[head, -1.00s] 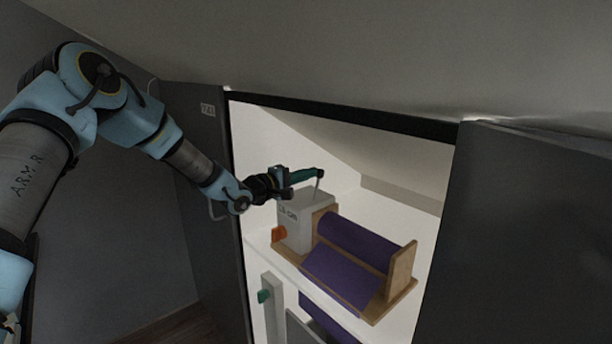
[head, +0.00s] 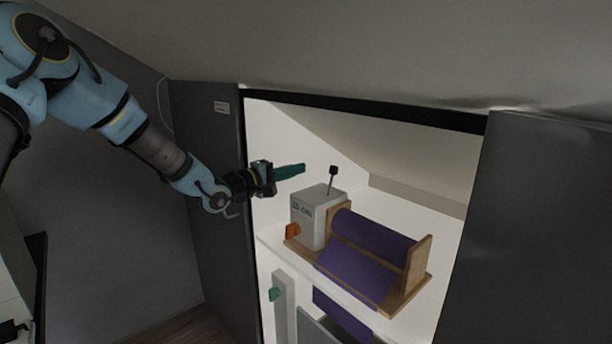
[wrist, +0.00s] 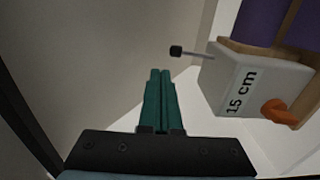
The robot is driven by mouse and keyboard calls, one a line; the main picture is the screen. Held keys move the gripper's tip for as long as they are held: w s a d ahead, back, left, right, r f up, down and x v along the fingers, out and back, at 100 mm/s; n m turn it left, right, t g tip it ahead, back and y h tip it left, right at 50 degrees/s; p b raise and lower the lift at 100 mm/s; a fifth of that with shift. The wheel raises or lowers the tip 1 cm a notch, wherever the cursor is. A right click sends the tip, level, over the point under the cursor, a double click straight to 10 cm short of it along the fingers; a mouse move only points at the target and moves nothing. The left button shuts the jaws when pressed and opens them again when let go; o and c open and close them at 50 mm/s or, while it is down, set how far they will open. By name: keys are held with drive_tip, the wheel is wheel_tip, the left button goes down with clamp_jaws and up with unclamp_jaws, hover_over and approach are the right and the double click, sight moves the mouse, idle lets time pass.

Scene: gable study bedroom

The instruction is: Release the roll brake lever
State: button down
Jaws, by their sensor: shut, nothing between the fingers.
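The roll brake lever (head: 333,178) is a thin rod with a black knob. It stands nearly upright, tilted slightly, on top of a light grey box marked "15 cm" (head: 316,222). The wrist view also shows the lever (wrist: 186,52) and the box (wrist: 243,90) at the upper right. A purple roll (head: 372,234) sits in a wooden stand (head: 421,262) beside the box. My gripper (head: 303,168), with green fingers, is shut and empty, to the left of the lever and apart from it. In the wrist view my gripper (wrist: 160,74) has its fingers together.
The stand sits on a white shelf (head: 272,241) in a cupboard with dark doors, one on the left (head: 212,200) and one on the right (head: 545,230). An orange knob (head: 292,231) is on the box's front. A green handle (head: 274,294) is below the shelf. The sloping ceiling is close overhead.

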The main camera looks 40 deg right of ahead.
drive_tip(key=shift+w+a+r+b, duration=0.1)
drive_tip(key=shift+a+r+b, duration=0.15)
drive_tip(key=shift+a, duration=0.7)
drive_tip(key=shift+a+r+b, duration=0.15)
drive_tip(key=shift+a+r, duration=0.1)
drive_tip(key=shift+a, duration=0.7)
drive_tip(key=w+a+f+t+y, duration=0.2)
drive_tip(key=w+a+f+y, duration=0.15)
drive_tip(key=a, duration=0.55)
drive_tip(key=w+a+f+t+y, duration=0.3)
drive_tip(key=w+a+y, duration=0.15)
drive_tip(key=a, duration=0.35)
drive_tip(key=w+a+f+t+y, duration=0.25)
drive_tip(key=w+a, duration=0.25)
drive_tip(key=a, duration=0.4)
drive_tip(key=s+a+f+g+y, duration=0.1)
drive_tip(key=s+a+y, duration=0.15)
drive_tip(key=a, duration=0.65)
drive_tip(key=s+a+y, duration=0.1)
drive_tip(key=a+y, duration=0.2)
drive_tip(key=a, duration=0.6)
drive_tip(key=s+a+g+y, duration=0.1)
drive_tip(key=s+a+g, duration=0.2)
drive_tip(key=s+a, duration=0.7)
drive_tip(key=shift+s+a+g+y, duration=0.3)
drive_tip(key=shift+s+g, duration=0.05)
drive_tip(key=shift+s, duration=0.35)
